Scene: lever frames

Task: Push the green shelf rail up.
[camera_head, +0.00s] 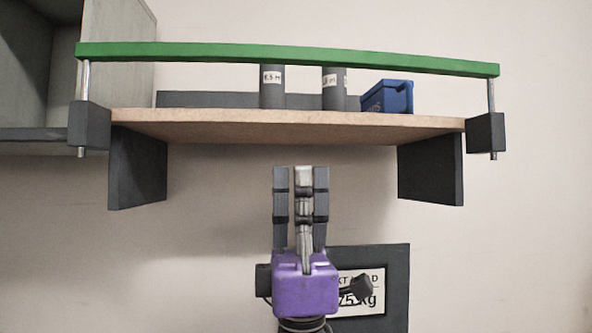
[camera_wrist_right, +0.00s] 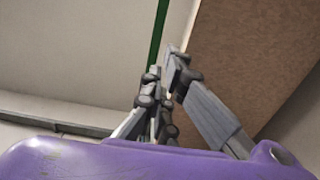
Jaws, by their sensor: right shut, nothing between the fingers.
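The green shelf rail (camera_head: 290,55) runs across the front of a wooden shelf (camera_head: 290,126), above the shelf board. Thin metal rods at both ends of the rail pass through dark blocks on the shelf's sides. My right gripper (camera_head: 300,172) is shut and empty, pointing up, and shows below the shelf board in the head view. In the right wrist view the gripper fingers (camera_wrist_right: 165,70) show near the green rail (camera_wrist_right: 158,35), with the brown board on the right. I cannot tell the gap between fingertips and rail. My left gripper is not in view.
Two grey cylinders (camera_head: 272,90) with white labels and a blue box (camera_head: 388,97) stand on the shelf behind the rail. Dark brackets (camera_head: 430,170) hang under the board. A grey cabinet (camera_head: 120,25) is at the left. A dark framed sign (camera_head: 398,275) is behind my right gripper.

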